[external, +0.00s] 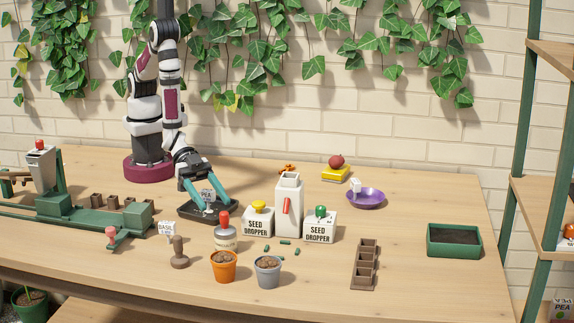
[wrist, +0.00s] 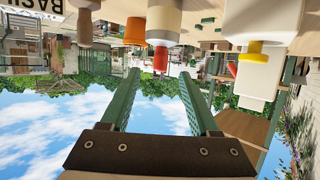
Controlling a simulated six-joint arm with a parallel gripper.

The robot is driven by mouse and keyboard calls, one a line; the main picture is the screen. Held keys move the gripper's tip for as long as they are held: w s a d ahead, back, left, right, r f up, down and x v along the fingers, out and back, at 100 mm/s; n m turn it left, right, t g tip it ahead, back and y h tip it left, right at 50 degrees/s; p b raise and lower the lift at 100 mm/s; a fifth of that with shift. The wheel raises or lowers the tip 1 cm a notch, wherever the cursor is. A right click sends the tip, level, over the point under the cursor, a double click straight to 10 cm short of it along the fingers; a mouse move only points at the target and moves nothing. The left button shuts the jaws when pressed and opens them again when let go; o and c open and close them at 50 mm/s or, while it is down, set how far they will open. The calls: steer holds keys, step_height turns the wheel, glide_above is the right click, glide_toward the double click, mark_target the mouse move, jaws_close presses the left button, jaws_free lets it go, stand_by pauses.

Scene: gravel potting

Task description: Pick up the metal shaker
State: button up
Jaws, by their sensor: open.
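The metal shaker (external: 225,238) stands upright on the table, a pale metallic cylinder with a red top, just behind the orange pot. In the wrist view, which is upside down, the shaker (wrist: 164,22) hangs from the top edge with its red top lying between the fingertips. My gripper (external: 216,212) has two green fingers spread apart over the black tray, behind and left of the shaker. It also shows in the wrist view (wrist: 159,74), open and empty. The shaker is ahead of the fingertips, and I see no contact.
A yellow-topped seed dropper (external: 258,220) stands close right of the shaker. The orange pot (external: 223,266) and grey pot (external: 268,271) are in front. A brown stamp (external: 179,253) stands left, and the black tray (external: 228,217) lies behind.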

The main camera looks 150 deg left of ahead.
mark_target(225, 227)
steer(key=x, duration=0.7)
steer(key=shift+r, duration=0.1)
jaws_close()
stand_by(1.1)
